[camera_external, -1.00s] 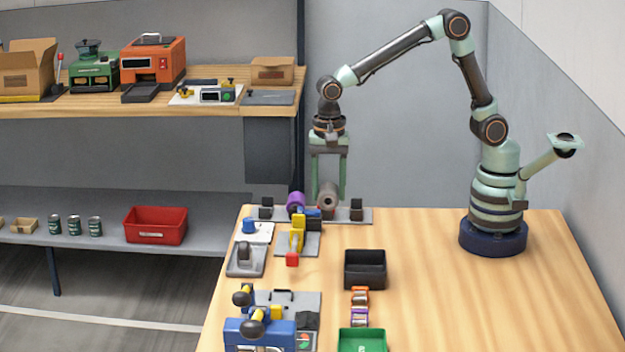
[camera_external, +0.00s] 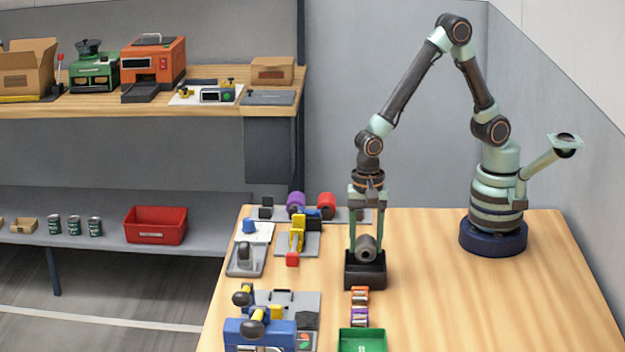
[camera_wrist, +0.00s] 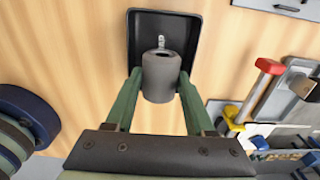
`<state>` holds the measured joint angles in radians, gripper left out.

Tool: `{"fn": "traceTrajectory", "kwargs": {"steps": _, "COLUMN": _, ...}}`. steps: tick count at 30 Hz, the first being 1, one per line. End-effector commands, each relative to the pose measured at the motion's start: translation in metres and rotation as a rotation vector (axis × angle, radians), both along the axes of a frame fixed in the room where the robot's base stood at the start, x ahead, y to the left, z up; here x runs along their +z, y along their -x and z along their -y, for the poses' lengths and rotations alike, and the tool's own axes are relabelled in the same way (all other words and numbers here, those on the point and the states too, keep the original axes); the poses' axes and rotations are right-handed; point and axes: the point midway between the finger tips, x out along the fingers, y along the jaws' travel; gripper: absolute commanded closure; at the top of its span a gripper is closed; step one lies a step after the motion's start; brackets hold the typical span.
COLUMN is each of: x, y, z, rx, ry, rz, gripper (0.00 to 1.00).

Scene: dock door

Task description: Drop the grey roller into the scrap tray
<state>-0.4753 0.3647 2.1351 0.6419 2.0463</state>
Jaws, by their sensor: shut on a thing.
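The grey roller (camera_external: 366,250) is held between the fingers of my gripper (camera_external: 366,243), which points down. The black open tray (camera_external: 365,277), which I take for the scrap tray, is directly below. In the wrist view the roller (camera_wrist: 161,82) stands out end-on between the two green fingers, overlapping the near part of the tray (camera_wrist: 190,25). The roller's lower part looks close to the tray rim; I cannot tell whether it is above the rim or slightly inside. A small metal piece (camera_wrist: 161,42) shows beyond the roller.
A purple roller (camera_external: 296,202) and a red roller (camera_external: 326,205) sit on a rack behind. A yellow and red clamp (camera_external: 296,240) stands left of the tray. Small orange and purple parts (camera_external: 360,303) and a green tray (camera_external: 362,341) lie in front. The table's right side is clear.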

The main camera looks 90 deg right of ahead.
Motion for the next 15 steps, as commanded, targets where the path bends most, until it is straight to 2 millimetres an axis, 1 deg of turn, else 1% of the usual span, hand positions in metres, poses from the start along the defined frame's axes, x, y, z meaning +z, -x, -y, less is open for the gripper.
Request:
{"fn": "traceTrajectory", "kwargs": {"steps": 4, "x": -0.0081, "y": -0.0001, "z": 0.0001, "rx": 0.000, "ry": 0.000, "rz": 0.000, "gripper": 1.00}}
{"fn": "traceTrajectory", "kwargs": {"steps": 13, "x": -0.0099, "y": -0.0002, "z": 0.0000, "rx": 0.000, "ry": 0.000, "rz": 0.000, "gripper": 1.00}}
{"fn": "traceTrajectory", "kwargs": {"steps": 14, "x": -0.0099, "y": -0.0002, "z": 0.0000, "rx": 0.000, "ry": 0.000, "rz": 0.000, "gripper": 0.42}}
{"fn": "traceTrajectory", "kwargs": {"steps": 15, "x": -0.0099, "y": -0.0002, "z": 0.0000, "rx": 0.000, "ry": 0.000, "rz": 0.000, "gripper": 0.27}}
